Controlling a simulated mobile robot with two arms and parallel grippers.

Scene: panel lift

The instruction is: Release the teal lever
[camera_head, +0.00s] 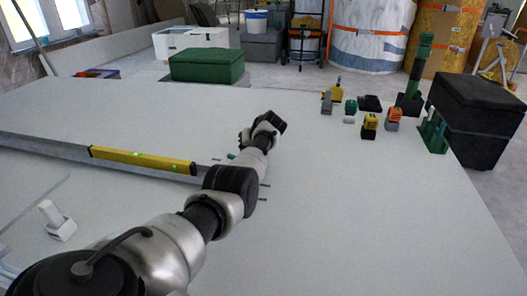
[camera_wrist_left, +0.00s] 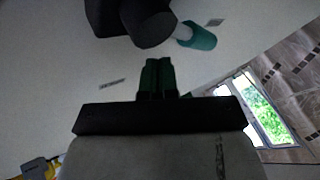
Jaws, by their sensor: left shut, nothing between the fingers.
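The teal lever (camera_wrist_left: 200,37) shows in the left wrist view as a teal grip on a pale stem. The stem meets a dark rounded part (camera_wrist_left: 145,22) at the top of the picture. In the head view only a small teal bit (camera_head: 231,156) shows beside my left arm, which hides the rest. My left gripper (camera_wrist_left: 157,64) has green fingers, shut together with nothing between them. In the wrist picture the lever's grip is above and right of the fingertips, with a gap between. In the head view the fingertips cannot be made out. My right gripper is not in view.
A yellow spirit level (camera_head: 145,161) lies along a grey rail (camera_head: 40,148) at left. A small white block (camera_head: 58,222) stands on the pale panel (camera_head: 370,215). Small tools, including a yellow one (camera_head: 369,126), stand at far right beside a black box (camera_head: 475,120). The panel's right front is clear.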

